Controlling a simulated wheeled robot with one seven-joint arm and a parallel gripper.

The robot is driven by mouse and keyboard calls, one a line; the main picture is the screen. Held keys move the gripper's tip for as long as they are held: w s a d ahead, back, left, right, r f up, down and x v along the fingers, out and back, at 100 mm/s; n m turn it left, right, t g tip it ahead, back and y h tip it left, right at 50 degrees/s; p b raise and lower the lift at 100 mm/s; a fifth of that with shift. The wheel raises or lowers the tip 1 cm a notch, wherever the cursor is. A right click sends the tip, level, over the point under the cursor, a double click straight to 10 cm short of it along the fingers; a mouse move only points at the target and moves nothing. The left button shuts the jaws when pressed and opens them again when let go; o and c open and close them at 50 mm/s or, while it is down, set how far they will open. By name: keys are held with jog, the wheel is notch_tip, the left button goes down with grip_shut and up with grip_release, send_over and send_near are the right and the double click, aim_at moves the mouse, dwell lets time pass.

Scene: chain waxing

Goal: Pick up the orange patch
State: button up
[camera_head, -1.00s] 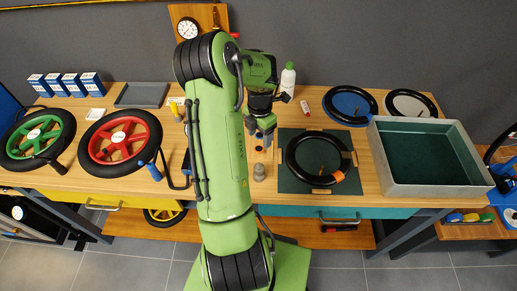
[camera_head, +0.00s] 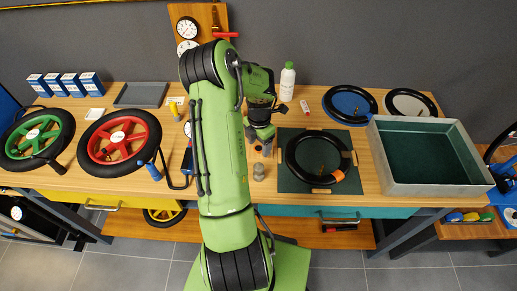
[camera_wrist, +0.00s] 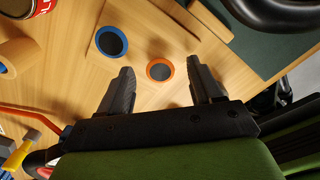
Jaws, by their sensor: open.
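The orange patch (camera_wrist: 160,69) is a small dark disc with an orange rim, lying flat on a wooden surface in the wrist view. My gripper (camera_wrist: 159,72) is open, with one dark finger to each side of the patch and nothing held. I cannot tell whether the fingertips touch the surface. A similar blue-rimmed patch (camera_wrist: 111,41) lies to the left of the orange one, outside the fingers. In the head view my gripper (camera_head: 265,146) is low over the bench, left of the green mat, and the orange patch cannot be made out.
A black tyre (camera_head: 291,165) lies on the green mat (camera_head: 285,186) just right of my gripper. A white bottle (camera_head: 287,80) stands behind. A large grey tray (camera_head: 385,165) fills the bench's right side.

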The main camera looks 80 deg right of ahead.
jog(key=shift+c, duration=0.3)
jog(key=c, duration=1.1)
